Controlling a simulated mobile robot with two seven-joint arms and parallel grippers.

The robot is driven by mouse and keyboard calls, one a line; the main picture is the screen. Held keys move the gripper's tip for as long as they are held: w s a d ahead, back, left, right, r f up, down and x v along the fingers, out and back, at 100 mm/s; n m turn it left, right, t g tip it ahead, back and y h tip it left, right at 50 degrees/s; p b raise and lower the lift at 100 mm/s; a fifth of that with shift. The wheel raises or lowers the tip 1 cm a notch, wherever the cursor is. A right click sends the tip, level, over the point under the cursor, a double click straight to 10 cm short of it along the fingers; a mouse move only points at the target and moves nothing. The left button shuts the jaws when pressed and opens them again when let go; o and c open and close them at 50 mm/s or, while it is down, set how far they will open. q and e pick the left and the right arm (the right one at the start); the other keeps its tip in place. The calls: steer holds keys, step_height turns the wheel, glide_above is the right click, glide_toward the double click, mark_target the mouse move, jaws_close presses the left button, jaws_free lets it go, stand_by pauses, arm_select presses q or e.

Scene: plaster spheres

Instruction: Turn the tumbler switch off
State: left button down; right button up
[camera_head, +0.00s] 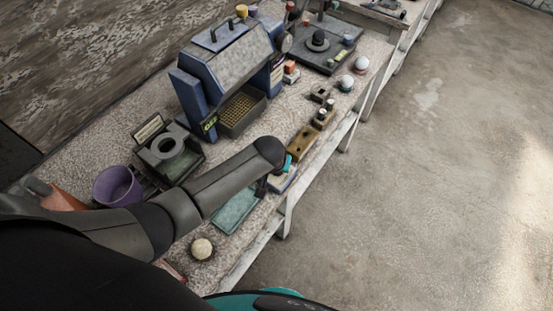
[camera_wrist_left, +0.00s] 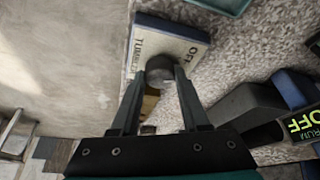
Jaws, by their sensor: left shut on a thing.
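The tumbler switch (camera_wrist_left: 160,35) is a pale-topped box lettered "TUMBLER" and "OFF" in the left wrist view. A dark round knob (camera_wrist_left: 160,67) stands on it. My left gripper (camera_wrist_left: 158,82) has a finger on each side of this knob and is shut on it. In the head view the switch box (camera_head: 284,181) shows only partly at the front edge of the bench, under the end of my left arm. The knob is hidden there. My right gripper is not in view.
A blue-grey machine (camera_head: 225,70) with a second "OFF" label stands behind. A teal tray (camera_head: 235,208), a pale ball (camera_head: 202,248) and a purple cup (camera_head: 117,187) are nearer. Open floor lies right of the bench.

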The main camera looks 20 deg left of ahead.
arm_select(q)
steer(key=shift+d+n+y+p, duration=0.2)
steer(key=shift+n+y+p, duration=0.2)
steer(key=shift+n, duration=0.8)
steer(key=shift+n+y, duration=0.4)
steer(key=shift+n, duration=0.7)
steer(key=shift+c, duration=2)
jaws_free()
steer(key=shift+s+r+p, duration=0.1)
steer(key=shift+r+p, duration=0.3)
steer(key=p+v, duration=0.3)
steer(key=v, duration=1.1)
steer(key=shift+d+r, duration=0.2)
steer(key=shift+r, duration=0.05)
